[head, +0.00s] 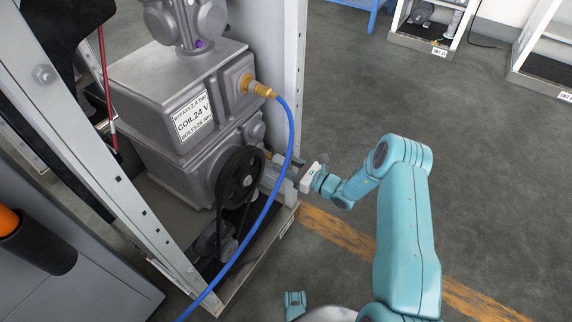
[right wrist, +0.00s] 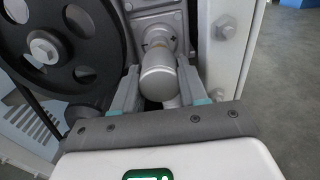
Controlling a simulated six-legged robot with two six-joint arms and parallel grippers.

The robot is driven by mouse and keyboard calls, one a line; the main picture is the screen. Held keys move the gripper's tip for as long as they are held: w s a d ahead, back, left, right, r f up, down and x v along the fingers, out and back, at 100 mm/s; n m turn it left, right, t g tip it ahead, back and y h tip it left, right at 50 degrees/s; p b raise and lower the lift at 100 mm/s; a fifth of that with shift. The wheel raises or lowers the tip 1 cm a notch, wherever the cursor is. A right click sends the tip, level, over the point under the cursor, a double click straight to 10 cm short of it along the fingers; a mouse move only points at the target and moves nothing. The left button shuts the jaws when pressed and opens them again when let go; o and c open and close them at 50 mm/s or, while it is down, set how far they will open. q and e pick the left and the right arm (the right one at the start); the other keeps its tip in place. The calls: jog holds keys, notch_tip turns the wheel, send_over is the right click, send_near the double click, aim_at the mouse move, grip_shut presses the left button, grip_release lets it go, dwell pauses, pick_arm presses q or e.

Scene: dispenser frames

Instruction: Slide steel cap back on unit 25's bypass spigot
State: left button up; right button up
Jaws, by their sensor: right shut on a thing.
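The steel cap (right wrist: 158,82) is a smooth silver cylinder with a rounded end. My right gripper (right wrist: 160,88) is shut on it, one finger on each side. I cannot tell how far the cap sits over the spigot. In the head view my right gripper (head: 292,176) reaches into the frame beside the black pulley; the cap is hard to make out there. My left gripper is not in view.
The grey machine (head: 180,100) stands inside a metal frame (head: 150,205). A black pulley (head: 240,180) with a belt is close left of my right gripper. A blue hose (head: 289,130) hangs from a brass fitting (head: 258,87). The floor to the right is clear.

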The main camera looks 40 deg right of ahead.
aim_at(271, 157)
jog(key=shift+b+x, duration=1.25)
jog(key=shift+x, duration=1.5)
jog(key=o, duration=1.1)
jog(key=shift+p+v, duration=0.5)
jog(key=shift+v, duration=0.3)
jog(key=shift+p+v, duration=1.95)
jog(key=shift+v, duration=5.4)
